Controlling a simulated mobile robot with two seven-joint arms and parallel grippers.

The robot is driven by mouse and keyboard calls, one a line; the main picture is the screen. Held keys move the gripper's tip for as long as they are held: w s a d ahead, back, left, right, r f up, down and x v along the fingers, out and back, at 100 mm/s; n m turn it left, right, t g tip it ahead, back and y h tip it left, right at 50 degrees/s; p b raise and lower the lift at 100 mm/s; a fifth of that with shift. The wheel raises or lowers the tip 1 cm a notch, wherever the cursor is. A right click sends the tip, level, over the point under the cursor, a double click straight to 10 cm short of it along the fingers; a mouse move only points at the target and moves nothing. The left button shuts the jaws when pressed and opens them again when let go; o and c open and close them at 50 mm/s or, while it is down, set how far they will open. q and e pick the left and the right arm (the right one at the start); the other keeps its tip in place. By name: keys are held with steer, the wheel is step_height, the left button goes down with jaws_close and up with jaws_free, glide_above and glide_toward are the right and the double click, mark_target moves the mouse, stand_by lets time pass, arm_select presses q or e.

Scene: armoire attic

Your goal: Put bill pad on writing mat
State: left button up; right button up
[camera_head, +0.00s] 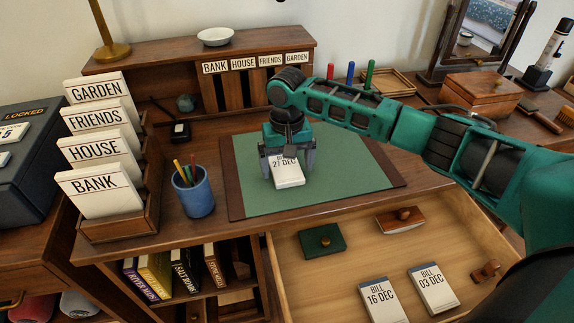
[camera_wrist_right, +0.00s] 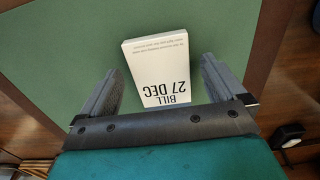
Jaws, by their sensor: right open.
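A white bill pad marked 27 DEC (camera_head: 288,174) lies on the green writing mat (camera_head: 342,160), toward the mat's left half. In the right wrist view the pad (camera_wrist_right: 158,68) lies flat on the green mat (camera_wrist_right: 60,50) between and just beyond the fingers. My right gripper (camera_head: 287,165) is right above the pad with its fingers apart on either side of it. The wrist view shows gaps between the pad and both fingers (camera_wrist_right: 165,85). Two more bill pads, 16 DEC (camera_head: 383,301) and 03 DEC (camera_head: 432,289), lie in the open drawer. My left gripper is out of view.
The open drawer (camera_head: 340,272) also holds a green block (camera_head: 322,241) and a wooden blotter (camera_head: 400,220). A blue pen cup (camera_head: 194,192) stands left of the mat. A letter rack (camera_head: 122,222) with labelled cards is further left. The mat's right part is clear.

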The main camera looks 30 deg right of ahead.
mark_target(288, 171)
step_height(288, 171, up, 12)
steer(key=p, duration=0.2)
steer(key=shift+f, duration=0.2)
steer(key=shift+f, duration=0.1)
stand_by(0.3)
